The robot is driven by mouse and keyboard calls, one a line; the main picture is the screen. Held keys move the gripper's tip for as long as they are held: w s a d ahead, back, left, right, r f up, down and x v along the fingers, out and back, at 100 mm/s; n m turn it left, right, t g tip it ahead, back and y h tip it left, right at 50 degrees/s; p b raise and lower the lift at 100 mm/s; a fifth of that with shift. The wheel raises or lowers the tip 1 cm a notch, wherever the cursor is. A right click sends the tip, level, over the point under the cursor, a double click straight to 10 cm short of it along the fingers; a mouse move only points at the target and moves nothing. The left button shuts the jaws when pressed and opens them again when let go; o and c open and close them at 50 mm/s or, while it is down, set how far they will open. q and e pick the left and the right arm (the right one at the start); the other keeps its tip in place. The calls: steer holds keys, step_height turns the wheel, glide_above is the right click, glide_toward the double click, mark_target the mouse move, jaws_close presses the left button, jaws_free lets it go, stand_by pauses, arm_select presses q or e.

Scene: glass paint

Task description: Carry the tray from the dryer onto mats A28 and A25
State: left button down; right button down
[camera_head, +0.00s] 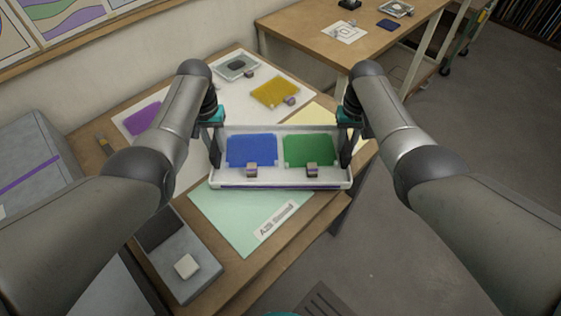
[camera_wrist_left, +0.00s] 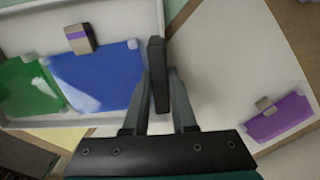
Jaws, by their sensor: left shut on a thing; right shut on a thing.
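A white tray (camera_head: 285,186) holds a blue glass sheet (camera_head: 251,150) and a green glass sheet (camera_head: 309,150), each with a small block at its near edge. My left gripper (camera_head: 214,150) is shut on the tray's left end wall, and my right gripper (camera_head: 347,150) is shut on its right end. The left wrist view shows the left fingers (camera_wrist_left: 160,75) at the tray wall (camera_wrist_left: 130,12). A pale green mat (camera_head: 226,208) with a partly legible label lies in front of and partly under the tray. A pale yellow mat (camera_head: 318,113) shows behind it, partly hidden.
A grey box (camera_head: 178,262) with a white block stands at the near left. Another table (camera_head: 330,35) is behind right. The floor at right is clear.

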arm_select(q)
steer(key=shift+f+b, duration=0.55)
steer(key=shift+f, duration=0.05)
arm_select(e)
steer(key=shift+f, duration=0.6)
arm_select(q)
steer(key=c, duration=0.7)
jaws_free()
steer(key=shift+r, duration=0.1)
arm_select(e)
steer(key=c, duration=0.7)
jaws_free()
steer(key=shift+r, duration=0.1)
arm_select(q)
steer(key=shift+r, duration=0.1)
step_height(320, 180, up, 12)
steer(key=shift+f, duration=0.1)
arm_select(e)
step_height(320, 180, up, 12)
